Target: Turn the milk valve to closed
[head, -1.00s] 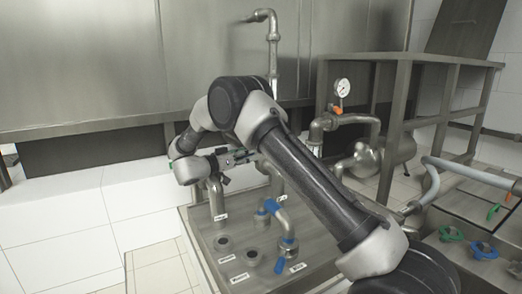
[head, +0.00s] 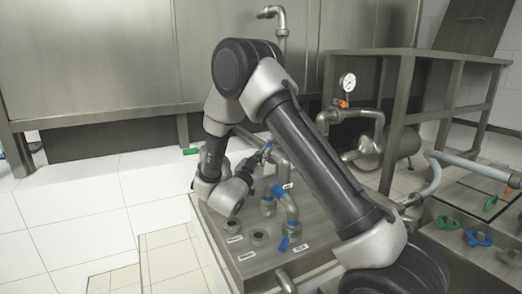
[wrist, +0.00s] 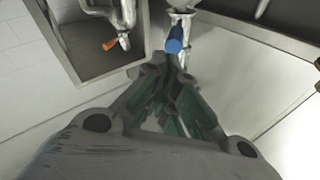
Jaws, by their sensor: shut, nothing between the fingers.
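The valve panel (head: 222,256) is a steel top with bent pipes, blue handles and small white labels too small to read, so I cannot tell which valve is the milk one. My gripper (head: 266,152) is over the back of the panel, partly hidden by my arm. In the wrist view my gripper (wrist: 172,72) is shut and empty, with a blue handle (wrist: 175,40) just beyond its tips, apparently not held.
An orange handle (head: 343,103) is below a round gauge (head: 348,82) on the pipework behind. Green (head: 448,223) and blue (head: 478,239) handles are at the right. A green handle (head: 190,151) shows left of my arm.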

